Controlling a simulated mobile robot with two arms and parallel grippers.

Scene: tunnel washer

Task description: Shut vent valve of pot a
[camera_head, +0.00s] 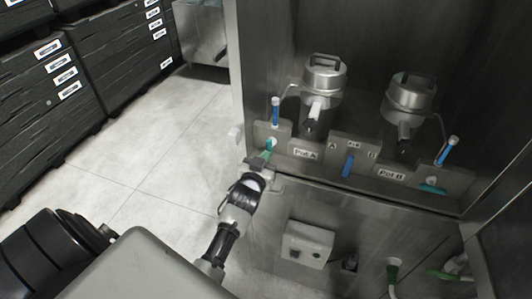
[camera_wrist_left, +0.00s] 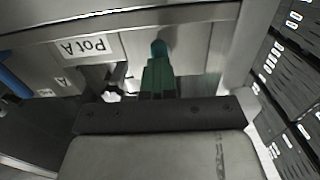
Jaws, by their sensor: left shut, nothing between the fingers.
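Pot A (camera_head: 324,78) is a steel canister with a lid handle, above the label "Pot A" (camera_head: 305,154). A small teal valve handle (camera_head: 269,146) sits on the panel left of that label. It also shows in the left wrist view (camera_wrist_left: 159,47), right of the "Pot A" label. My left gripper (camera_head: 265,156) is shut and empty, its green fingers (camera_wrist_left: 158,72) together just in front of the teal handle and partly covering it. I cannot tell whether they touch. My right gripper is not in view.
A blue-handled lever (camera_head: 275,112) stands upright above the teal handle. Another blue handle (camera_head: 348,165) hangs between the pots. Pot B (camera_head: 409,98) stands to the right, with its teal valve handle (camera_head: 432,189) sideways. A grey control box (camera_head: 307,244) protrudes below. Open floor lies left.

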